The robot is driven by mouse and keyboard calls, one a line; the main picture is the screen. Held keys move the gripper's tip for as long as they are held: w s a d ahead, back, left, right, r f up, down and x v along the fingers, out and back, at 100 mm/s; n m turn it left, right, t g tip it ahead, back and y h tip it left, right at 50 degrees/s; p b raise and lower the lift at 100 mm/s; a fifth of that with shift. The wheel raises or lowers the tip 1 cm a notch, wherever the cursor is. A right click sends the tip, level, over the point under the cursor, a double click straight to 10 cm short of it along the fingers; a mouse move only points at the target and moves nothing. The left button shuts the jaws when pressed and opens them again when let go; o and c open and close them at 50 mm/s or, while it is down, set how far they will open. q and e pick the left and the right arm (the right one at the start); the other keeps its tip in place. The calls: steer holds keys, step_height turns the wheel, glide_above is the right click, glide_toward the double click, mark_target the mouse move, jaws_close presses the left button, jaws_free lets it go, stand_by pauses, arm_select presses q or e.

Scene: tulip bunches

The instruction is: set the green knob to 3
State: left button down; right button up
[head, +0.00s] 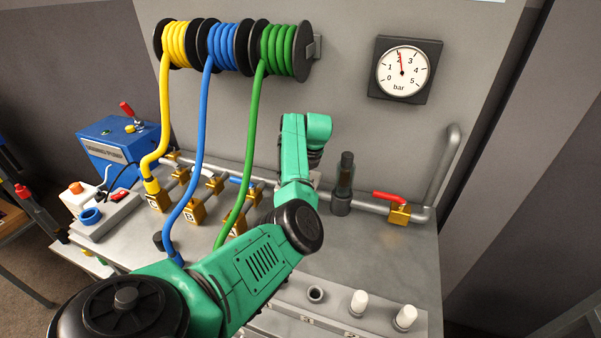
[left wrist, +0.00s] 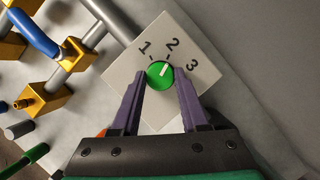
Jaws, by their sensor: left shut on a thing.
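The green knob (left wrist: 157,77) sits on a pale square plate (left wrist: 130,72) marked 1, 2 and 3 in the left wrist view. Its white pointer line points up and slightly right, about toward the 2. My left gripper (left wrist: 160,86) has its two purple fingers on either side of the knob, shut on it. In the head view my green left arm hides the knob and gripper. My right gripper is not in view.
A red-handled valve (head: 400,214) is at right. A pressure gauge (head: 402,71) on the wall reads about 2 bar.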

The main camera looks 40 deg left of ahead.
arm_select(q)
steer(key=shift+m+t, duration=0.3)
steer(key=shift+m, duration=0.4)
steer(key=shift+s+f+m+t+h+b, duration=0.15)
steer(key=shift+m+t+h+b, duration=0.25)
steer(key=shift+m, duration=0.5)
steer(key=m+b, duration=0.3)
steer(key=shift+a+t+h, duration=0.15)
steer(key=shift+t+h, duration=0.25)
steer(key=shift+m+h+b, duration=0.3)
steer(key=shift+m+b, duration=0.65)
steer(key=shift+m, duration=0.25)
steer(key=shift+r, duration=0.2)
steer(key=shift+c, duration=2.1)
jaws_free()
steer(key=shift+a, duration=0.1)
steer(key=b+v, duration=0.2)
steer(key=v, duration=0.5)
steer(key=shift+s, duration=0.25)
